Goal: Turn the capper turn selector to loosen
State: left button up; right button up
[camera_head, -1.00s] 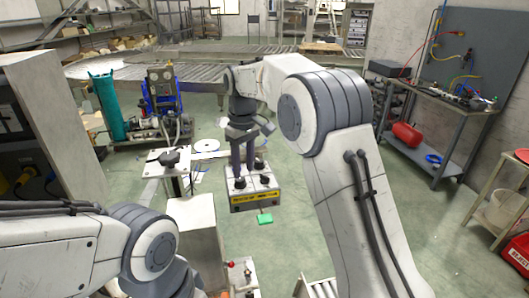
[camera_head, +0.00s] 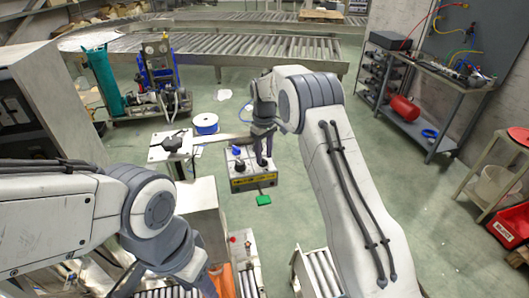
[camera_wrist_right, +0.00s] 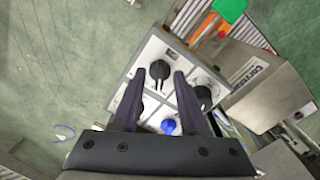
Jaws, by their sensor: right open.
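The control box (camera_head: 240,182) has a pale top with several knobs and a yellow label on its front. In the right wrist view, a black knob (camera_wrist_right: 158,70) lies between my open right fingers, with a pointer-like bar; I cannot tell whether they touch it. A blue knob (camera_wrist_right: 168,126) and another black knob (camera_wrist_right: 204,82) are beside it. The lettering is too small to read, so I cannot tell which is the capper turn selector. My right gripper (camera_head: 264,152) points down at the box. My left wrist is at the bottom left; its fingers are not clear.
A green paddle (camera_head: 263,200) sticks out in front of the box. A metal plate (camera_head: 171,146) with a dark fitting and a blue-and-white spool (camera_head: 205,123) stand to its left. Roller conveyors (camera_head: 225,48) run behind. The floor to the right of the box is clear.

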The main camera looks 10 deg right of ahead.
jog(key=shift+f, duration=0.5)
jog(key=shift+c, duration=0.3)
grip_shut()
jog(key=shift+d, duration=0.15)
